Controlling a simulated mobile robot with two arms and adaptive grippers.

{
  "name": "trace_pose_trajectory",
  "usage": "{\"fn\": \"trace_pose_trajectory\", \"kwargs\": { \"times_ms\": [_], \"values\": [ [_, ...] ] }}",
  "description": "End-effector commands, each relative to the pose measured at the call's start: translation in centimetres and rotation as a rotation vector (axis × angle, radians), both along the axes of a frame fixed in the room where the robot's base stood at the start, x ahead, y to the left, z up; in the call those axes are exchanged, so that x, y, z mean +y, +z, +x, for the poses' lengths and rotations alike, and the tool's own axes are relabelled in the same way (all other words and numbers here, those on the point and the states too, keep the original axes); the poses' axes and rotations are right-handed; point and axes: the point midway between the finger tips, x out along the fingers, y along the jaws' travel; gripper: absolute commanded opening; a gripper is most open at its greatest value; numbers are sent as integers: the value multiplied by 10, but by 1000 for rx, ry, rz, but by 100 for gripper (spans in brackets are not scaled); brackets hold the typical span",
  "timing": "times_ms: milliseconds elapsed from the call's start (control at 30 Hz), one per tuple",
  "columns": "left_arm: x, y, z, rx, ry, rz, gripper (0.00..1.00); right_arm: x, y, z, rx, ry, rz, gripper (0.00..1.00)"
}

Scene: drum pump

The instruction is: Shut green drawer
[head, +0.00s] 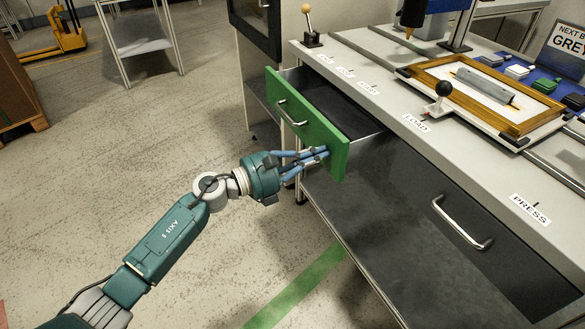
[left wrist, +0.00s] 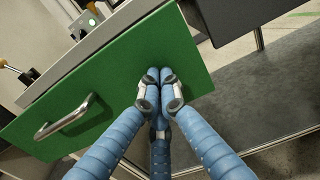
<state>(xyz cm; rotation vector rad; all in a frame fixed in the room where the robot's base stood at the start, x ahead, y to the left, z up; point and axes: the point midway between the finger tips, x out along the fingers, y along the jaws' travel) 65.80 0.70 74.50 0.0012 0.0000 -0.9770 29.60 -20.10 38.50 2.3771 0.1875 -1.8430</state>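The green drawer (head: 304,122) stands pulled out of the workbench, with its dark inside showing in the head view. It has a silver bar handle (head: 291,113) on its front; in the left wrist view the handle (left wrist: 63,118) is at the left of the green front (left wrist: 113,78). My left gripper (head: 325,152) has its blue fingers together with nothing between them. The fingertips are at the right part of the drawer front, away from the handle, and seem to touch it. My right gripper is not in view.
A grey drawer with a silver handle (head: 462,222) is closed to the right. The bench top holds a wooden-framed tray (head: 487,95), a black-knobbed lever (head: 441,97) and a lever with a tan knob (head: 309,25).

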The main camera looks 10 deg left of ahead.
Motion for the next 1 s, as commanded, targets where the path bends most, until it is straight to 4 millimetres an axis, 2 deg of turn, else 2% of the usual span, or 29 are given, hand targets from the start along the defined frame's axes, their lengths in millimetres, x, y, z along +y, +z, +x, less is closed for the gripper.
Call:
{"fn": "trace_pose_trajectory", "kwargs": {
  "times_ms": [100,400,700,1000],
  "values": [
    [-27,-3,18,-3,-2,-1,0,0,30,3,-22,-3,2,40],
    [-76,-3,51,-1,-1,0,0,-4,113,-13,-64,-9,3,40],
    [-101,-2,69,0,0,0,0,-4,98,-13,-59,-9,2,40],
    [-107,1,72,0,2,-1,0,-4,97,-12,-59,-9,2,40]
  ]
}}
